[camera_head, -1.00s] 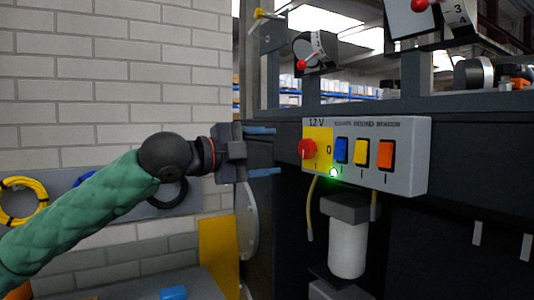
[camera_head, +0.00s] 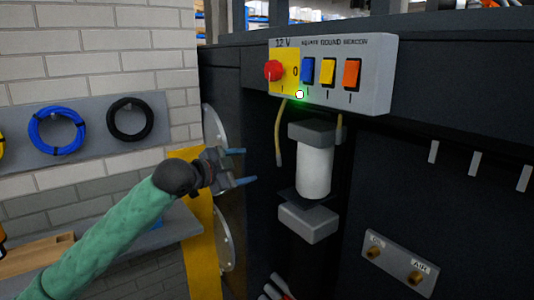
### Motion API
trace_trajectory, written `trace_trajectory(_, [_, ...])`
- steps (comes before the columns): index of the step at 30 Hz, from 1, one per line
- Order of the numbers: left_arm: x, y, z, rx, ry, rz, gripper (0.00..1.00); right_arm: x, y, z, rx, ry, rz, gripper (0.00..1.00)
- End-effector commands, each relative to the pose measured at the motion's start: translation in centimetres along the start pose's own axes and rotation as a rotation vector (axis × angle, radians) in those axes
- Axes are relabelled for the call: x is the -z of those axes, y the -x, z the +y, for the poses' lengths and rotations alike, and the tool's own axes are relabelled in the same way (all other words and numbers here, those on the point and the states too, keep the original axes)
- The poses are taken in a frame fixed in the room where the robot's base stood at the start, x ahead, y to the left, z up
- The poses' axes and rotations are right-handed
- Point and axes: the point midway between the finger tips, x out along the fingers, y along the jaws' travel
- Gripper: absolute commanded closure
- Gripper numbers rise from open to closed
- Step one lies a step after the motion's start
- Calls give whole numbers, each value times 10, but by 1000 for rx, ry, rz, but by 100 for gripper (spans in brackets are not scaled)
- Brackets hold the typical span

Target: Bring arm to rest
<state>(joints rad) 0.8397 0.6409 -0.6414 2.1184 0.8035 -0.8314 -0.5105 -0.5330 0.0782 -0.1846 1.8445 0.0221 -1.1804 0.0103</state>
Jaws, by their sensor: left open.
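My left arm, in a green quilted sleeve, comes in from the lower left. My left gripper (camera_head: 246,167) is open and empty, its two blue fingers apart and pointing right. It is in front of the dark chassis (camera_head: 222,80), below and left of the grey switch box (camera_head: 376,87). The box has a red rotary knob (camera_head: 273,70) on a yellow plate and blue, yellow and orange rocker switches. A green light (camera_head: 299,95) glows at its lower edge. My right gripper is not in view.
A white cylindrical filter (camera_head: 314,172) hangs under the switch box. A plate with two brass fittings (camera_head: 400,263) is at the lower right. Blue (camera_head: 58,131) and black (camera_head: 130,119) hose coils hang on the left wall above a grey bench (camera_head: 140,240). A yellow panel (camera_head: 199,240) stands beside the chassis.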

Motion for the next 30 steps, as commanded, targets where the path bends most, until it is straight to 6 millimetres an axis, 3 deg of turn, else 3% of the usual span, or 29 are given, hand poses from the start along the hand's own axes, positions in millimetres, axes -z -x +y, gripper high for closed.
trace_trajectory(7, [-72, -22, 65, -19, 167, -99, 38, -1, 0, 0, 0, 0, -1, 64])
trace_trajectory(16, [-158, -33, 156, -36, 364, -243, 38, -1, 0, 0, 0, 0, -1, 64])
trace_trajectory(23, [-220, -27, 238, -50, 515, -369, 38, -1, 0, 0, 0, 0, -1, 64])
trace_trajectory(30, [-278, -7, 335, -67, 669, -518, 38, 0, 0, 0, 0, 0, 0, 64])
